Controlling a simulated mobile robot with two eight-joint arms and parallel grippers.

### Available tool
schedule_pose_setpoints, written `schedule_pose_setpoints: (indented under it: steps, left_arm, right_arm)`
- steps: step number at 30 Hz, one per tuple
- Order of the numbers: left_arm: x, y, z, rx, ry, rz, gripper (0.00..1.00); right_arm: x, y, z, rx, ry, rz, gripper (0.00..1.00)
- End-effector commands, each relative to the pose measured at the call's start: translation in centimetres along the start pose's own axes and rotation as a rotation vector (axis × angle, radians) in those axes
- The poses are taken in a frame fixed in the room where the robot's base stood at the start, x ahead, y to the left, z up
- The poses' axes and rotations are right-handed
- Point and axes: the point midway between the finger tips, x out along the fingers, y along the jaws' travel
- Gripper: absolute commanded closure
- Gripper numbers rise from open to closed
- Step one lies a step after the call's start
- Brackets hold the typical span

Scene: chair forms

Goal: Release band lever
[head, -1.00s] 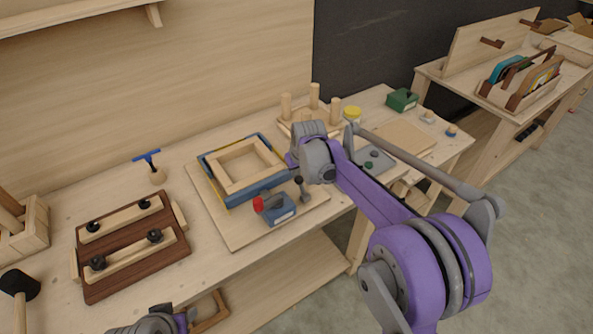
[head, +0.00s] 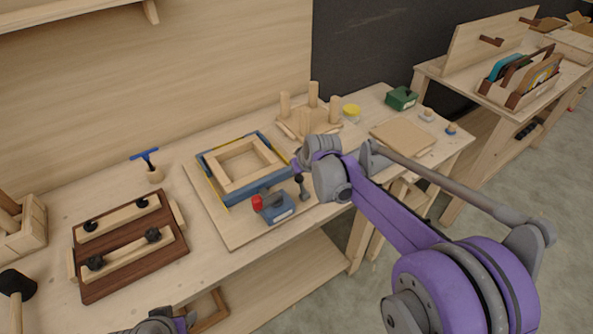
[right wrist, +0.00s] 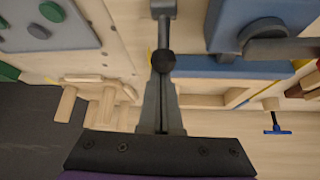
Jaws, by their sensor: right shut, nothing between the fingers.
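A blue band (head: 268,184) runs around a square wooden frame (head: 215,172) on a light board. At its front corner sits a blue block (head: 276,208) with a red knob. Beside the block stands a grey lever (head: 303,192) with a dark knob. In the right wrist view the lever's dark knob (right wrist: 163,62) is at the tips of my right gripper (right wrist: 162,82), which is shut and empty; I cannot tell whether they touch. In the head view my right wrist hides those fingers. Part of my left arm shows at the bottom edge, its fingers unclear.
A dark wooden board (head: 115,270) with two clamped strips lies to the left, near a mallet (head: 15,285). An upturned stool (head: 305,122) stands behind my right wrist. A yellow-lidded jar (head: 351,111) and green box (head: 401,98) are farther right.

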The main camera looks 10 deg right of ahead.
Motion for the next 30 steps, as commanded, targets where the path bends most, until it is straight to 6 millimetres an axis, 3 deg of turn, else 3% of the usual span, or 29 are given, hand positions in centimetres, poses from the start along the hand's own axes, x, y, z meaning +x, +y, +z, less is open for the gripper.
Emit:
schedule_pose_setpoints:
  steps: [16,30]
  left_arm:
    - [1.4,0.0,1.6,0.000,-0.013,0.000,0.50]
    - [1.2,0.0,1.3,0.000,-0.012,0.000,0.50]
  right_arm:
    - [-2.8,0.7,2.9,0.050,0.455,-0.058,1.00]
    - [-3.7,0.9,4.4,0.045,0.443,-0.058,1.00]
